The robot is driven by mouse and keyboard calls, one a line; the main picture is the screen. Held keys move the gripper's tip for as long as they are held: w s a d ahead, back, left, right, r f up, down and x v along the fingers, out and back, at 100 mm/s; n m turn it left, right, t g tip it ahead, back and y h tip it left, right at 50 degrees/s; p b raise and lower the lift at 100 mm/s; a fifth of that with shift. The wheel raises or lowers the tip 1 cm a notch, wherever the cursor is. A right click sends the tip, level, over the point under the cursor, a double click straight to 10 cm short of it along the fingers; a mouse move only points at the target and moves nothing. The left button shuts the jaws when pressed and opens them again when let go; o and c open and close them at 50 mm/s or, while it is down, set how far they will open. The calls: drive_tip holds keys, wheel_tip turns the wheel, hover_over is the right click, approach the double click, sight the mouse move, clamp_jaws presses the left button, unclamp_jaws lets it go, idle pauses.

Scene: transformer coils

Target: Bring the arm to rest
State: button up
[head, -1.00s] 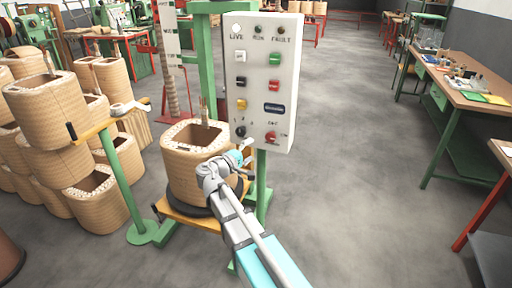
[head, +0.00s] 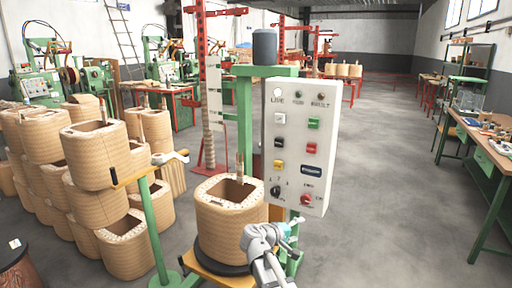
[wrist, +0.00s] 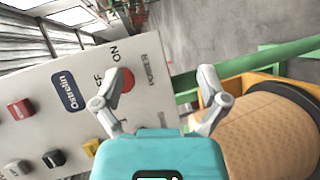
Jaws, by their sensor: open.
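My gripper (head: 294,222) is in front of the lower part of a white control panel, close to its red knob (head: 306,200). In the wrist view my gripper (wrist: 166,80) has its two fingers spread wide apart with nothing between them. The control panel (wrist: 150,92) fills the left and middle of the wrist view, and its red knob (wrist: 126,80) is beside the left fingertip. I cannot tell whether the fingertip touches the knob. The panel in the head view (head: 291,180) carries lamps, several coloured buttons and a black selector.
A wound coil (head: 228,222) stands on a yellow platform beside my gripper. A green post (head: 244,120) rises behind the panel. Stacked coils (head: 95,160) crowd the left. A workbench (head: 490,150) stands at the right. The floor (head: 400,190) between is clear.

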drive_tip(key=s+d+f+m+g+y, duration=0.3)
drive_tip(key=s+d+f+g+y, duration=0.15)
drive_tip(key=s+f, duration=0.35)
drive_tip(key=s+a+f+m+g+y, duration=0.2)
drive_tip(key=s+f+m+g+y, duration=0.15)
drive_tip(key=s+f+y, duration=0.4)
wheel_tip(320, 180, up, 18)
drive_tip(key=s+p, duration=0.2)
drive_tip(key=p, duration=1.4)
drive_tip(key=shift+s+r+n+y, duration=0.15)
drive_tip(key=shift+s+n+y, duration=0.2)
drive_tip(key=shift+n, duration=0.1)
